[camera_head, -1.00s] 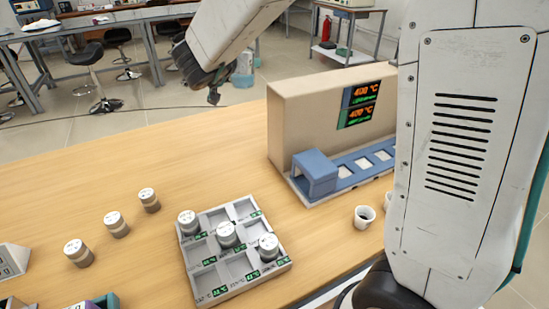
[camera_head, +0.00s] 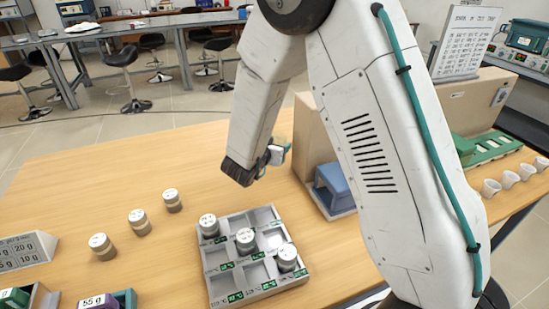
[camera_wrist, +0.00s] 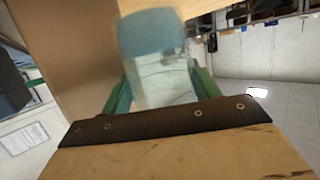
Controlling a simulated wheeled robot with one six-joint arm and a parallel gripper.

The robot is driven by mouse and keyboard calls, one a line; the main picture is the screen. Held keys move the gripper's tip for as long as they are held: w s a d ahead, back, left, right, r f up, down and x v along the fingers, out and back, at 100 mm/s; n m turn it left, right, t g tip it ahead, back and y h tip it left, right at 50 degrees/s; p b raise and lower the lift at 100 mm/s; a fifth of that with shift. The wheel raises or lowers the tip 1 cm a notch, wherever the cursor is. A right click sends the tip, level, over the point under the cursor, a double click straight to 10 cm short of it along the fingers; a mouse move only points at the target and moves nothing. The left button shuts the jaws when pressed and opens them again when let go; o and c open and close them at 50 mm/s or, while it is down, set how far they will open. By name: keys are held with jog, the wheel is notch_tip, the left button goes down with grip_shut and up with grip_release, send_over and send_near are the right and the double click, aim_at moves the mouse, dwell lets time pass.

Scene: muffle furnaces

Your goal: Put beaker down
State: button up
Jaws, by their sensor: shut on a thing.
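In the wrist view a see-through beaker (camera_wrist: 158,62) with a bluish upper end and pale lower part stands between the two green fingers of my gripper (camera_wrist: 162,92). My gripper is shut on it. In the head view my gripper (camera_head: 275,156) hangs over the wooden table, beyond the grey tray and left of the beige furnace. The beaker is small and mostly hidden there. I cannot tell its exact height above the table.
A grey compartment tray (camera_head: 219,263) holds three lidded jars. Three more jars (camera_head: 138,222) stand to its left. The beige furnace (camera_head: 314,130) with its blue part (camera_head: 334,188) is close on the right. White cups (camera_head: 490,187) stand far right. The table's left rear is clear.

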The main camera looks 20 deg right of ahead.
jog(key=shift+f, duration=2.45)
jog(key=shift+f, duration=0.2)
jog(key=o, duration=1.2)
